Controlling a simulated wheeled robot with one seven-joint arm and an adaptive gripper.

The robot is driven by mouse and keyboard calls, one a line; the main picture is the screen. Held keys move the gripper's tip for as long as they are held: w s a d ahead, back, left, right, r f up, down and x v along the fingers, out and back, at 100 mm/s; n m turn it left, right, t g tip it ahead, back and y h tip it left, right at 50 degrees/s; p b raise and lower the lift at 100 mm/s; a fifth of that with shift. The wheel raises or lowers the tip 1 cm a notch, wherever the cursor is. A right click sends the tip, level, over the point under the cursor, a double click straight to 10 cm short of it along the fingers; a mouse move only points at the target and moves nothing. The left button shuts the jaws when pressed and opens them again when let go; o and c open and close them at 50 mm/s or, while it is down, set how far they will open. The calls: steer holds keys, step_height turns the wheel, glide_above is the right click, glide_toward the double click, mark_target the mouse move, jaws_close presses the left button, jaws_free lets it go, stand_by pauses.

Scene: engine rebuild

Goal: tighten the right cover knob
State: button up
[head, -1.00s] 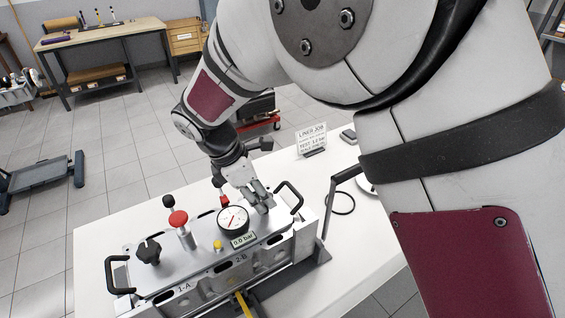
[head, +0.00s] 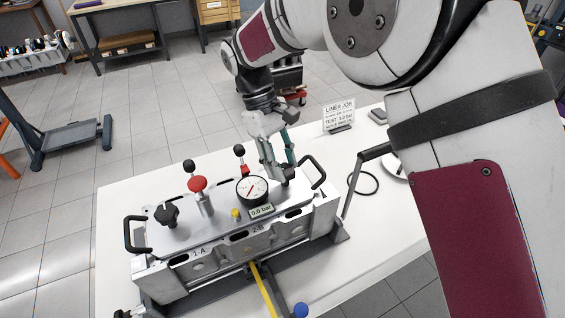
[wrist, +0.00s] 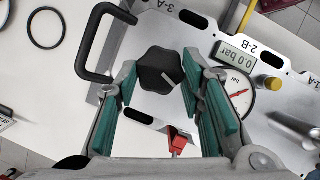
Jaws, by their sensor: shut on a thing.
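The right cover knob (wrist: 160,68) is black and lobed, with a pale mark on its top. It sits at the right end of the metal cover plate (head: 225,207), near the right handle. My gripper (wrist: 160,85) has its teal-padded fingers on either side of this knob and is shut on it. In the head view my gripper (head: 277,178) comes down onto the knob from above, and the fingers partly hide it. The matching left cover knob (head: 166,213) stands free at the plate's other end.
A gauge (head: 252,190) with a 0.0 bar display stands close beside my gripper. A red-topped valve (head: 198,184), a yellow cap (head: 236,215) and black handles (head: 312,172) rise from the cover.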

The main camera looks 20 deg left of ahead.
steer(key=m, duration=0.2)
steer(key=m+g, duration=0.1)
steer(key=shift+w+m+y, duration=0.2)
steer(key=shift+m+y, duration=0.2)
steer(key=m, duration=0.1)
steer(key=m+g+y, duration=0.1)
steer(key=m, duration=0.1)
steer(key=shift+w+d+m, duration=0.1)
steer(key=shift+d+m, duration=0.1)
steer(key=shift+m, duration=0.1)
steer(key=m+y, duration=0.1)
steer(key=m, duration=0.2)
steer(key=m+g+y+p, duration=0.1)
steer(key=m, duration=0.1)
steer(key=shift+d+m, duration=0.2)
steer(key=shift+m, duration=0.5)
steer(key=o, duration=1.1)
steer(key=shift+o, duration=0.2)
steer(key=v, duration=1.2)
steer(key=shift+d, duration=0.15)
